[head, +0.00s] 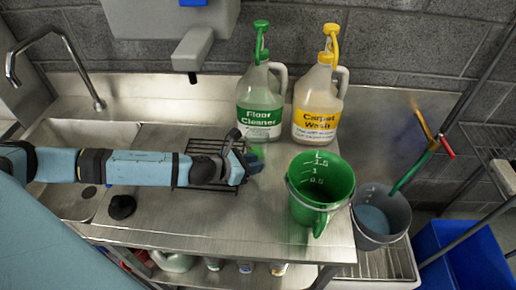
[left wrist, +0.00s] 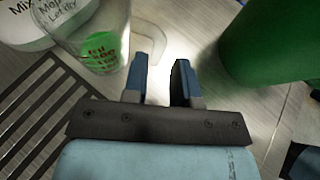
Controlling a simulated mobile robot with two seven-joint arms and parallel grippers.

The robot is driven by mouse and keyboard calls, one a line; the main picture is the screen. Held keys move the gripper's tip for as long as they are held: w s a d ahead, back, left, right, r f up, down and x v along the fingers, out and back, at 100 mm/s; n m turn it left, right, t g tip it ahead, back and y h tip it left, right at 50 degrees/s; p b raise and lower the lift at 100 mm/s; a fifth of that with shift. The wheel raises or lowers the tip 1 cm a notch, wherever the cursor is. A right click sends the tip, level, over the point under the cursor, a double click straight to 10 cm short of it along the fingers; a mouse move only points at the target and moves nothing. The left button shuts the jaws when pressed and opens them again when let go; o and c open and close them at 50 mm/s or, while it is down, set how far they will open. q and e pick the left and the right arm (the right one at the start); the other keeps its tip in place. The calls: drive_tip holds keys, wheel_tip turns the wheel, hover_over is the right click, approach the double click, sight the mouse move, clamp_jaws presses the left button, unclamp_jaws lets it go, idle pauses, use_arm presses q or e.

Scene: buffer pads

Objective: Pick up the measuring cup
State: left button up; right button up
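In the head view only a faint green patch (head: 257,151) shows there, beside my gripper. My left gripper (head: 254,163) is low over the counter at the wire rack's right end. In the wrist view its two blue fingers (left wrist: 160,68) are apart with nothing between them. My right gripper is not in view.
A green pitcher with volume marks (head: 326,190) stands right of my gripper. The floor cleaner jug (head: 260,97) and carpet wash jug (head: 318,103) stand behind. A black wire rack (head: 205,148) lies under my wrist. A grey bucket (head: 381,216) is beyond the counter's right edge.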

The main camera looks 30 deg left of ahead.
use_arm(q)
drive_tip(key=x, duration=0.4)
drive_tip(key=shift+w+f, duration=0.1)
drive_tip(key=shift+f, duration=0.1)
drive_tip(key=shift+a, duration=0.1)
clamp_jaws()
drive_tip(key=shift+r, duration=0.2)
wheel_tip(320, 180, up, 20)
drive_tip(key=p, duration=0.3)
drive_tip(key=shift+f+p, duration=0.25)
drive_tip(key=shift+p, duration=0.15)
idle(0.3)
idle(0.8)
